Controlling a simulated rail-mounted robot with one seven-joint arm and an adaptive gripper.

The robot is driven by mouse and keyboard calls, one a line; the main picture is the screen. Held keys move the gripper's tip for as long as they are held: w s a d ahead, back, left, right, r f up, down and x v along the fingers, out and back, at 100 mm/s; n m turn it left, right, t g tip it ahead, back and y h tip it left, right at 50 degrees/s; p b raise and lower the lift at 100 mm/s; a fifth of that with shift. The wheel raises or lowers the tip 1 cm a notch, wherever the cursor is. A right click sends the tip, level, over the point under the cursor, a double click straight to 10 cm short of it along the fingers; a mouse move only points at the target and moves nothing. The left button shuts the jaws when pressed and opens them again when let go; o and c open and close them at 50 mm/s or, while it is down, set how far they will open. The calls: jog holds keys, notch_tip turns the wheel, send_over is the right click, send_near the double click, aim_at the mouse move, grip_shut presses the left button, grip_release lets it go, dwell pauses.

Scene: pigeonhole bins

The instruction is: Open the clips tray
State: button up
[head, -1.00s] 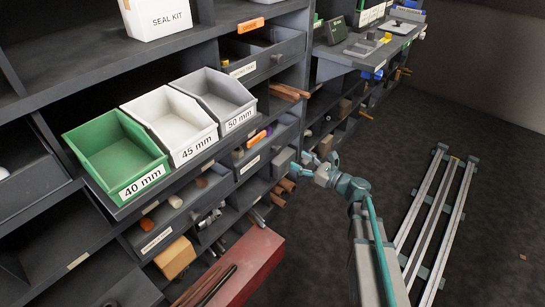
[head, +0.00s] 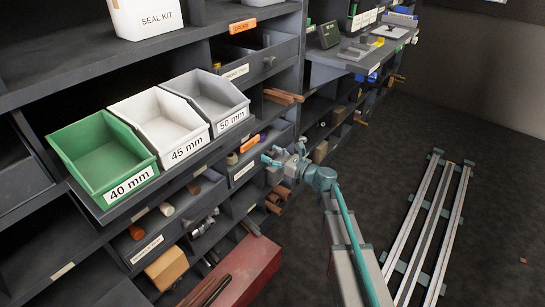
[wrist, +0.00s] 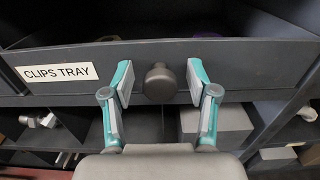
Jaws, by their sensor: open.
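The clips tray is a dark drawer with a white label reading CLIPS TRAY (wrist: 57,73) and a round dark knob (wrist: 160,82) on its front. In the wrist view its front (wrist: 240,62) spans the picture. The tray appears closed in its pigeonhole. In the head view its front seems to be the labelled one (head: 262,153) beside my gripper. My gripper (wrist: 160,84) is open, with one teal-backed finger on each side of the knob and a visible gap on both sides. My gripper shows in the head view (head: 271,157) in front of the shelf.
Green (head: 100,158), white (head: 160,125) and grey (head: 207,98) bins stand on the shelf to the left. A red box (head: 243,272) juts out below. Brown rods (head: 283,96) stick out above. Floor rails (head: 428,225) lie at the right.

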grip_shut()
dwell(0.3)
jog(key=shift+s, duration=0.1)
